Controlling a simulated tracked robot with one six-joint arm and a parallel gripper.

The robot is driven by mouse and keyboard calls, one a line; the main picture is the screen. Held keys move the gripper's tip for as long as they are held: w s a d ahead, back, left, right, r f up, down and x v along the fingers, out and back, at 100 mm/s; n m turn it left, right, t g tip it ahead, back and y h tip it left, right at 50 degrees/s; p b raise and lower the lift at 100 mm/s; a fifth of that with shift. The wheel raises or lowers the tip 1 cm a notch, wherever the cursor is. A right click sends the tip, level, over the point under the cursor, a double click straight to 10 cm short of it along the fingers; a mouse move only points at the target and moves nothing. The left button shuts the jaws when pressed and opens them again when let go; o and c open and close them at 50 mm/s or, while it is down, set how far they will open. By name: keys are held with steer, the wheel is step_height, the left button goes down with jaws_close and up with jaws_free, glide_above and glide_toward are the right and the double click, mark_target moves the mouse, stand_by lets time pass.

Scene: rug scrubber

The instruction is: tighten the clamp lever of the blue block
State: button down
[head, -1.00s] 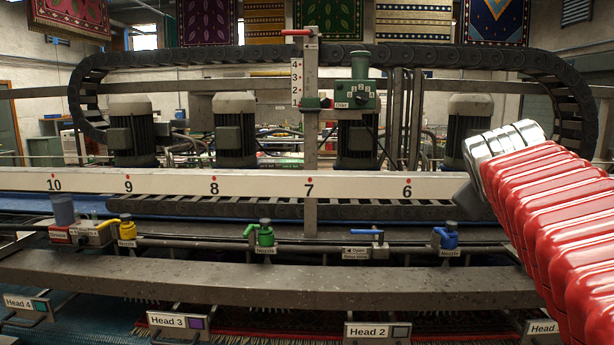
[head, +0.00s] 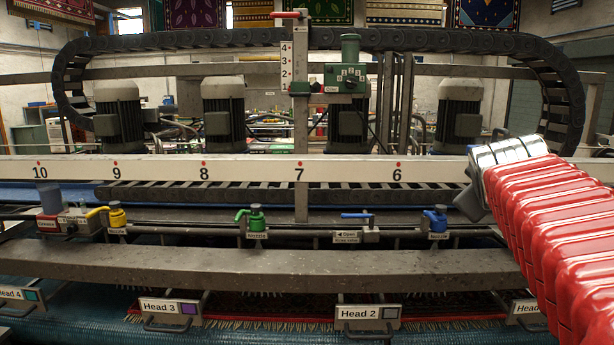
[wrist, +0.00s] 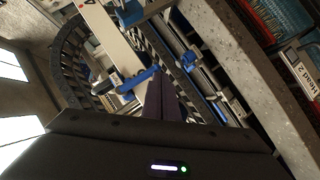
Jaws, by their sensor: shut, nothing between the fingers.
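In the wrist view a blue lever (wrist: 140,80) lies close beside the tips of my gripper (wrist: 164,98), to their upper left. I cannot tell whether they touch. The gripper's dark fingers are shut and empty. A blue block-like part (wrist: 129,12) shows farther up, near the white scale bar; I cannot tell whether the lever belongs to it. In the head view my gripper is out of sight beyond my red-sleeved arm at the right. A small blue nozzle valve (head: 437,220) sits on the pipe there, left of the arm.
The white numbered scale bar (head: 250,170) crosses the machine. A green box (head: 345,78) stands by the upright post. Green (head: 254,218) and yellow (head: 117,216) nozzle valves sit on the pipe. A grey beam (head: 260,268) runs in front, above the head labels.

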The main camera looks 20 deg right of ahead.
stand_by(0.7)
steer(key=s+a, duration=0.6)
steer(key=a, duration=0.5)
steer(key=shift+a, duration=0.25)
stand_by(0.5)
